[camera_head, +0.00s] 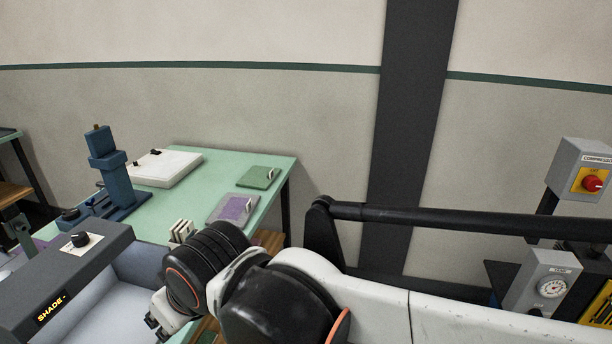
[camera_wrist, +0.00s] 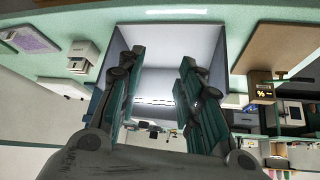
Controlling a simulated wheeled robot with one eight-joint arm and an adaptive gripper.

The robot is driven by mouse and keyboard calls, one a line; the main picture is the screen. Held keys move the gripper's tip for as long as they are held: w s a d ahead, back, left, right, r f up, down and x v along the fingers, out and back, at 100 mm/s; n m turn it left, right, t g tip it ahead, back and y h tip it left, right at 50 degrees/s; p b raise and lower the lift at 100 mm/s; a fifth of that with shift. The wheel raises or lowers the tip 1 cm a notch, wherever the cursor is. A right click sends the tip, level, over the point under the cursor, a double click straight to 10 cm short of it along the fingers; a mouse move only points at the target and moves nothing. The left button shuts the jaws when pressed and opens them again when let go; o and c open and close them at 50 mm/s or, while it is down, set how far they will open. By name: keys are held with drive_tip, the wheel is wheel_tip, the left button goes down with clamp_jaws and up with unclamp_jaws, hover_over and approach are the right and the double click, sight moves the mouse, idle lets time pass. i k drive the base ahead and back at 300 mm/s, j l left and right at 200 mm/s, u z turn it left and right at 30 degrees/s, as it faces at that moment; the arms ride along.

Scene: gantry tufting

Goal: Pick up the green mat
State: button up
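The green mat (camera_head: 258,177) is a small square with a pale handle-like piece on top. It lies flat near the far right corner of the pale green table (camera_head: 225,163) in the head view. I cannot make it out in the wrist view. My gripper (camera_wrist: 157,63) is open and empty in the wrist view, its two fingers well apart in front of a grey open box. In the head view my arm is low in the middle, and its end is mostly hidden. The gripper is apart from the green mat.
A purple mat (camera_head: 233,209) lies just in front of the green one. A white holder (camera_head: 181,231) stands nearer. A blue press (camera_head: 116,177) and a white panel (camera_head: 165,168) are left. The grey "SHADE" box (camera_head: 72,262) is front left, with a compressor panel (camera_head: 583,172) far right.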

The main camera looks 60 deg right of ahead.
sight(258, 177)
drive_tip(key=z, duration=1.4)
drive_tip(key=i+l+u, duration=0.2)
drive_tip(key=i+l, duration=0.2)
drive_tip(key=i+l+u, duration=0.2)
drive_tip(key=i+l, duration=0.3)
drive_tip(key=i+l+u, duration=0.25)
drive_tip(key=i+l, duration=0.3)
drive_tip(key=i+l+u, duration=0.2)
drive_tip(key=i+l, duration=0.2)
drive_tip(key=l, duration=0.2)
